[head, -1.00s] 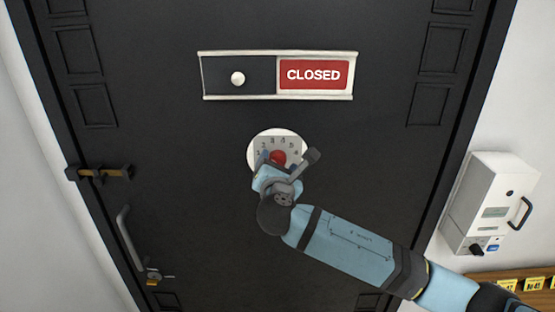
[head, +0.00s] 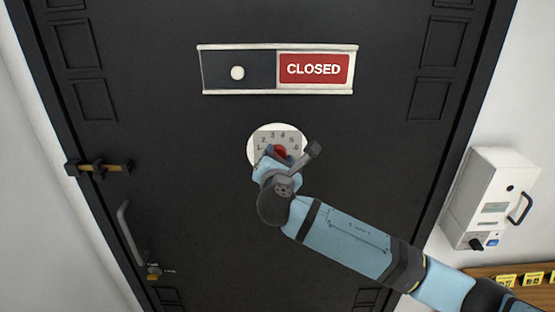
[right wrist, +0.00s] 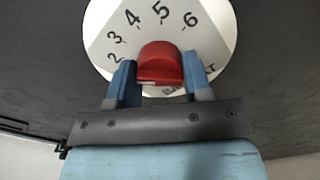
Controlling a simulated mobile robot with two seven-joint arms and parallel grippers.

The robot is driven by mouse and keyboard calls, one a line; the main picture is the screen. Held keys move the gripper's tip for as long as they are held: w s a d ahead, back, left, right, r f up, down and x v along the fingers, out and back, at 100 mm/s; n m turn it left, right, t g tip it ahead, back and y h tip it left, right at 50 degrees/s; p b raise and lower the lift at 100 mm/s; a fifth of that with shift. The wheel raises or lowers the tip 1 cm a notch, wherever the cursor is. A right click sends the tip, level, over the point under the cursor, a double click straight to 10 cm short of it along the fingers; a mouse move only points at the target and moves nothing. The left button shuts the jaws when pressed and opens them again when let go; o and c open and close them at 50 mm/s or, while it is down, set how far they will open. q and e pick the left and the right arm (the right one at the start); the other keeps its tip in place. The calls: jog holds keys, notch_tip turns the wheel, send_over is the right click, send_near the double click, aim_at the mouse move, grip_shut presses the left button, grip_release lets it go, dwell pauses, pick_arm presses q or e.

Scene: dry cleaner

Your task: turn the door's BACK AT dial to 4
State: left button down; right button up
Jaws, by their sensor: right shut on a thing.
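The BACK AT dial is a white round plate (head: 262,137) on the dark door, with a red knob (head: 281,152) at its centre. In the right wrist view the plate (right wrist: 218,45) shows numbers 2 to 6 around the red knob (right wrist: 159,62). My right gripper (head: 279,160) is shut on the knob, one finger on each side; it also shows in the right wrist view (right wrist: 160,84). A pale mark shows low on the knob's front edge. I cannot tell which number the knob points to. The lettering under the knob is partly hidden by my gripper. My left gripper is not in view.
A sliding sign (head: 316,69) reading CLOSED is above the dial. A door handle (head: 129,233) and a brass latch (head: 98,167) are at the left. A white wall box (head: 488,195) and a wooden ledge with yellow tags (head: 506,281) are at the right.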

jog(key=shift+f+m+b, duration=0.2)
jog(key=shift+m+b, duration=0.2)
jog(key=shift+m, duration=0.1)
jog(key=shift+m+b, duration=0.5)
jog(key=shift+m, duration=0.4)
jog(key=shift+m+b, duration=0.5)
jog(key=shift+m, duration=0.4)
jog(key=m+b, duration=0.1)
jog(key=m, duration=0.2)
jog(key=shift+b, duration=0.35)
jog(key=shift+r+m+b, duration=0.1)
jog(key=shift+m+b, duration=0.5)
jog(key=shift+m, duration=1.1)
jog(key=o, duration=0.9)
jog(key=shift+r, duration=0.1)
